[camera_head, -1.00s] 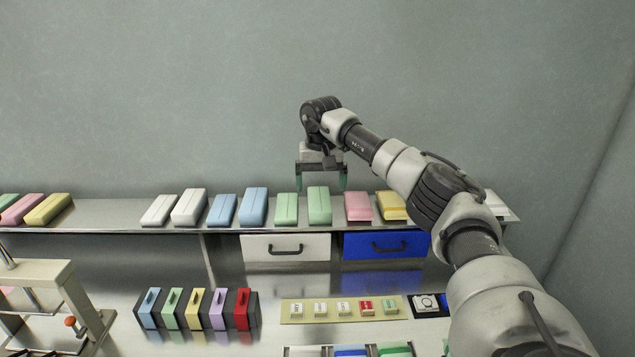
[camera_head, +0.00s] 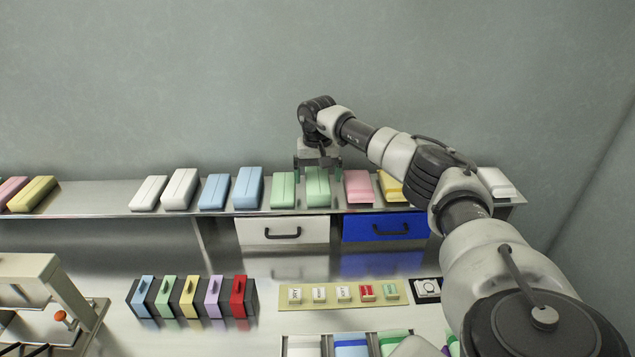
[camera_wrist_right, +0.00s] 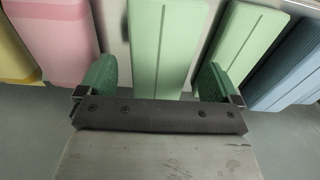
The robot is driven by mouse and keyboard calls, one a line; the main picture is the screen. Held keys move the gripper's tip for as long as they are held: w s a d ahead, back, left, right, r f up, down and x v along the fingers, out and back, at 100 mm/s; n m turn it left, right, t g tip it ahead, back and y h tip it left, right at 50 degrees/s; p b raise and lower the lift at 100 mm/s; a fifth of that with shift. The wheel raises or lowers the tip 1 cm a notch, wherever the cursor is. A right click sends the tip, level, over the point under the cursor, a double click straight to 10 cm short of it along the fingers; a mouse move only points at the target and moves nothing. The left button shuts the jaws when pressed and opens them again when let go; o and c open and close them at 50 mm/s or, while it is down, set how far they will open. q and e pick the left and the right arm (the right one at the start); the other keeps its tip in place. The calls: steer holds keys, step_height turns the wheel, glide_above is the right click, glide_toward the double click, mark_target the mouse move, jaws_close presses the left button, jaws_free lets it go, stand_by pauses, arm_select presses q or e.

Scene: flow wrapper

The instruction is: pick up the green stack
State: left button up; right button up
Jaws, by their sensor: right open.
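Two light green stacks lie side by side on the metal shelf in the head view: a smaller one on the left (camera_head: 283,192) and a taller one on the right (camera_head: 318,192). My right gripper (camera_head: 317,170) is open above the taller stack, its green-padded fingers to either side of its far part. In the right wrist view this stack (camera_wrist_right: 165,45) lies between the two fingers (camera_wrist_right: 156,80), with gaps on both sides. The other green stack (camera_wrist_right: 245,40) lies just outside the right-hand finger. My left gripper is not in view.
A pink stack (camera_head: 358,187) stands close beside the taller green one, and a blue stack (camera_head: 248,188) beyond the smaller one. A white drawer (camera_head: 283,230) and a blue drawer (camera_head: 385,227) are below the shelf (camera_head: 100,205). The wall (camera_head: 200,80) is behind.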

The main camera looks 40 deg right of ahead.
steer(key=shift+f, duration=1.3)
steer(key=c, duration=1)
steer(key=shift+r, duration=0.1)
steer(key=shift+r, duration=0.55)
step_height(320, 180, up, 3)
steer(key=shift+f+b, duration=0.1)
steer(key=shift+b, duration=0.5)
steer(key=s+a+r+b, duration=0.1)
steer(key=s+r+b, duration=0.1)
steer(key=s+r, duration=0.5)
steer(key=s, duration=0.4)
steer(key=shift+s+a, duration=0.3)
steer(key=shift+a, duration=0.1)
